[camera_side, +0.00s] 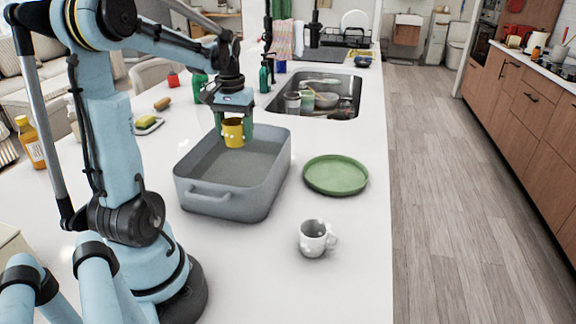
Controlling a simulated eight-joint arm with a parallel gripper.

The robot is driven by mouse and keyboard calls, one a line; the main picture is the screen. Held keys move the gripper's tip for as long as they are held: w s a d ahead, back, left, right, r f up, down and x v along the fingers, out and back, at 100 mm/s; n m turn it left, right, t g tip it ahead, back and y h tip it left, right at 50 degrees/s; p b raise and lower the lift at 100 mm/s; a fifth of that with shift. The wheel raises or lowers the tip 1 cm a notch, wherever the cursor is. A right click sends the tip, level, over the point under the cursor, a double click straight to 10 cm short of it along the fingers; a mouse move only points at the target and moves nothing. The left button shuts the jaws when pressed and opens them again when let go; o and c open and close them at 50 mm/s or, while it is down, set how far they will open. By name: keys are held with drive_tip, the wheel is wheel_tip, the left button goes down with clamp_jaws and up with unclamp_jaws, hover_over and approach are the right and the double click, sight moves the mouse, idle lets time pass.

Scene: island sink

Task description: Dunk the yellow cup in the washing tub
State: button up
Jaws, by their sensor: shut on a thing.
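The yellow cup (233,133) is upright between the green fingers of my gripper (234,128). My gripper points down and is shut on the cup. The grey washing tub (189,196) stands on the white counter, with a handle on its near side. The cup appears over the far part of the tub, above its floor. I cannot tell from this view how far its base is below the rim. The surface inside the tub looks grey and flat.
A green plate (336,174) lies right of the tub, and a white speckled mug (314,238) stands nearer. The sink (318,96) behind holds several dishes. A sponge on a dish (147,122) and an amber bottle (31,142) are at left. The near right counter is clear.

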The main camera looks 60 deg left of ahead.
drive_tip(key=shift+f, duration=5.3)
drive_tip(key=shift+r, duration=0.1)
wheel_tip(320, 180, up, 21)
drive_tip(key=w+d+m, duration=0.3)
drive_tip(key=d+m, duration=0.2)
drive_tip(key=d, duration=0.8)
drive_tip(key=w+d+m, duration=0.4)
drive_tip(key=d, duration=1)
drive_tip(key=f, duration=0.5)
drive_tip(key=shift+a, duration=0.3)
